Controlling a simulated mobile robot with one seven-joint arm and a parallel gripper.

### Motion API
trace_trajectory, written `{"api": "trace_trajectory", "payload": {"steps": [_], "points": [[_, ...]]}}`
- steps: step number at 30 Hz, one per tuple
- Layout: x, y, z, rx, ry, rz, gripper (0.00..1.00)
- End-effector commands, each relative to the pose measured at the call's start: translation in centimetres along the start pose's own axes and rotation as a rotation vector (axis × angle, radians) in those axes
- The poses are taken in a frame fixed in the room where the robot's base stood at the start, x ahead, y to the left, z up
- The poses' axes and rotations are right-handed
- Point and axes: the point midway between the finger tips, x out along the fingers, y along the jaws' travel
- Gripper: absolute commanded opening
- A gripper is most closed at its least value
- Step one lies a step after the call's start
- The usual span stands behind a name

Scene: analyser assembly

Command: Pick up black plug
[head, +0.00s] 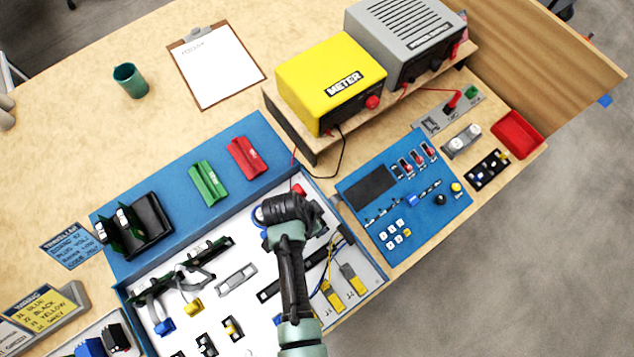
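My arm reaches up from the bottom edge over the white-floored, blue-edged assembly tray (240,300). Its dark end, with my gripper (284,212), is over the tray's upper part, and the fingers cannot be made out. A black block that looks like a plug (116,338) stands beside blue ones in a holder at the lower left, well away from my gripper. Small black parts (206,344) also lie at the tray's lower edge. I cannot tell which is the black plug. A blue plug (165,327) and a yellow plug (193,306) hang on grey cables in the tray.
Green (208,183) and red (247,158) blocks sit on the blue strip behind the tray. A yellow meter (330,80) and a grey box (405,40) stand on a shelf. A blue control panel (405,215) is to the right.

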Motion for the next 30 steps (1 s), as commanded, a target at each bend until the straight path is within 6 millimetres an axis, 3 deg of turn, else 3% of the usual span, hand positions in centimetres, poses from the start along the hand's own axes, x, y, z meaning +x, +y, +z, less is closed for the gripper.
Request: {"api": "trace_trajectory", "payload": {"steps": [11, 21, 30], "points": [[0.9, -0.03, -0.03, 0.0, 0.001, -0.001, 0.57], [0.88, -0.01, 0.0, 0.0, 0.0, -0.001, 0.0], [0.88, 0.0, 0.0, 0.0, 0.0, -0.001, 0.0]]}}
